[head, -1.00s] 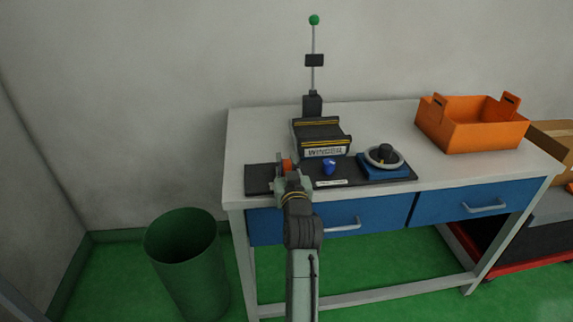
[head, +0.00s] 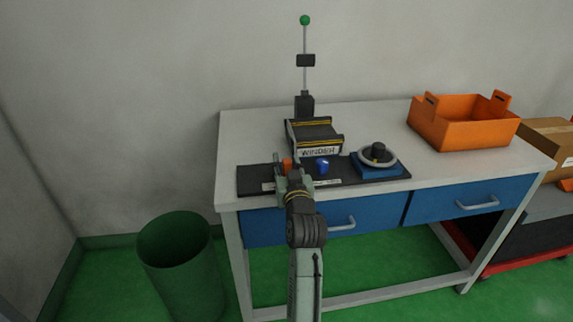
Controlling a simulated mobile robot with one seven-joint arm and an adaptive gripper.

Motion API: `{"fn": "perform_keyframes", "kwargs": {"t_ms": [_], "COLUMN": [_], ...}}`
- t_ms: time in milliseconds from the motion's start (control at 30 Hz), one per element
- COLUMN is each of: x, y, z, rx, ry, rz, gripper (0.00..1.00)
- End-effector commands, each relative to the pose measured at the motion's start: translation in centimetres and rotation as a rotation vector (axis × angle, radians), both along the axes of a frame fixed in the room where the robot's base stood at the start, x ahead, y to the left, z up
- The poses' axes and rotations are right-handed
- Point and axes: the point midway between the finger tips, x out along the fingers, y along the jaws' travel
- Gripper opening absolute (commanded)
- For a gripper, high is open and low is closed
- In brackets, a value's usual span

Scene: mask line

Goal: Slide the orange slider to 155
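The orange slider (head: 287,164) shows as a small orange block on the black panel (head: 255,179), left of the blue knob (head: 321,165). My gripper (head: 288,174) is at the slider from the front, and its fingers cover the slider's lower part. A grey finger shows at the slider's left side. Whether the fingers grip the slider or only touch it cannot be told. A pale label strip on the panel is partly hidden by my gripper. The scale marks and the value 155 cannot be read.
A blue-based handwheel (head: 377,170) stands at the panel's right end. A black winder box (head: 313,134) and a thin post with a green ball (head: 305,20) stand behind. An orange crate (head: 464,133) sits on the table at right. A green bin (head: 178,260) stands left.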

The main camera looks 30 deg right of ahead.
Motion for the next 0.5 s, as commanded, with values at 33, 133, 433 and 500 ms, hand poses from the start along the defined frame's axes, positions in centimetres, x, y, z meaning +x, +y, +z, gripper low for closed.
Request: {"fn": "perform_keyframes", "kwargs": {"t_ms": [33,133,433,500], "x": [0.0,0.0,-0.6,-1.4], "y": [0.0,0.0,0.2,0.4], "z": [0.0,0.0,0.0,0.0], "rx": [0.0,0.0,0.001,0.001], "ry": [0.0,-0.001,-0.001,0.0], "rz": [0.0,0.0,-0.001,-0.001], "gripper": [0.39,0.4,0.4,0.4]}}
